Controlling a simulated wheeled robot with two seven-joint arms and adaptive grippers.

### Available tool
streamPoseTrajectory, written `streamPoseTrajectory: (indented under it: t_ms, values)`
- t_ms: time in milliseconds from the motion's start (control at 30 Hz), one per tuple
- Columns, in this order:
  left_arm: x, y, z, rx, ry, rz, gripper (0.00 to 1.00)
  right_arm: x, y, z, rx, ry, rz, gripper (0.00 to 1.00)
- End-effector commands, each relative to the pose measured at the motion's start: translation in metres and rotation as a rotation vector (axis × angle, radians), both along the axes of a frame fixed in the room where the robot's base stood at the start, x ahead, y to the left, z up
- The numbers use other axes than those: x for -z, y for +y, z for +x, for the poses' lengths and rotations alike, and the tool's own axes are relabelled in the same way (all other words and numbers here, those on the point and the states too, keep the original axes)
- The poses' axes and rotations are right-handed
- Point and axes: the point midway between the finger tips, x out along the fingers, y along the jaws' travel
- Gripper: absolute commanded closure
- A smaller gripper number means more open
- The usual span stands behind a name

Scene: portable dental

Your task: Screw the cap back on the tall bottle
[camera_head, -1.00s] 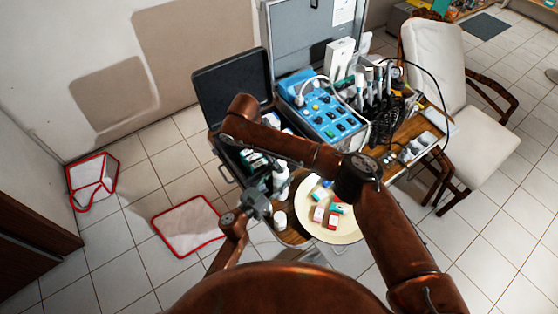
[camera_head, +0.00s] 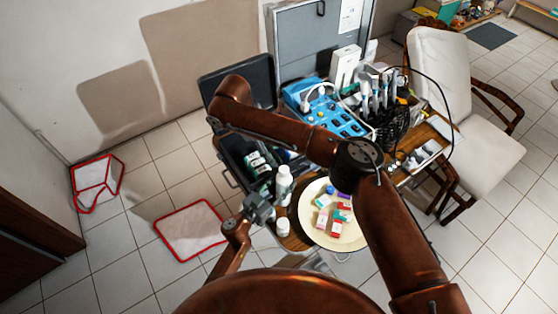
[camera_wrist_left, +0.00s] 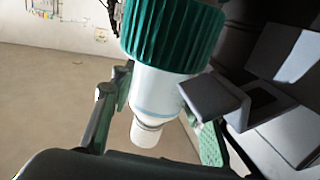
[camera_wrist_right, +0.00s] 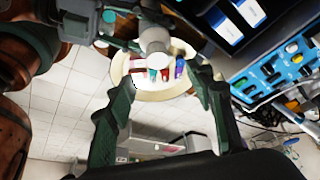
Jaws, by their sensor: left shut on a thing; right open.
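The tall white bottle (camera_head: 284,187) is upright beside the round plate in the head view, its narrower top pointing up. My left gripper (camera_head: 258,208) is shut on it from the left. In the left wrist view, a green ribbed, cap-like piece (camera_wrist_left: 173,35) fills the top, with a pale body (camera_wrist_left: 160,92) below it between the fingers; I cannot tell how they join. In the right wrist view, my right gripper (camera_wrist_right: 165,82) is open and empty, with a round white bottle top (camera_wrist_right: 153,40) beyond its fingers. In the head view its fingers are hidden behind my right arm.
A small white bottle (camera_head: 282,227) stands beside the cream plate (camera_head: 310,232), which holds several small coloured boxes. The open black case (camera_head: 232,150) with bottles and the blue dental unit (camera_head: 335,120) stand behind.

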Motion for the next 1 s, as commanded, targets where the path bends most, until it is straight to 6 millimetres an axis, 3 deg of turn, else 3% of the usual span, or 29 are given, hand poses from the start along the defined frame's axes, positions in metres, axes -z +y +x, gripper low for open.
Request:
streamPoseTrajectory:
  t_ms: [200,567,600,867,1000]
  values:
    - [0.000,0.000,0.000,0.000,0.000,0.000,1.00,-0.025,0.010,0.001,0.001,-0.002,-0.001,0.51]
    - [0.000,0.000,0.000,0.000,0.000,0.000,1.00,-0.029,0.012,0.001,0.000,0.001,0.000,0.51]
    - [0.000,0.000,0.000,0.000,0.000,0.000,0.56,-0.029,0.012,0.001,0.000,0.001,0.000,0.51]
    - [0.000,0.000,0.000,0.000,0.000,0.000,0.38,-0.029,0.012,0.001,0.000,0.001,0.000,0.51]
    - [0.000,0.000,0.000,0.000,0.000,0.000,0.38,-0.029,0.012,0.001,0.000,0.001,0.000,0.51]
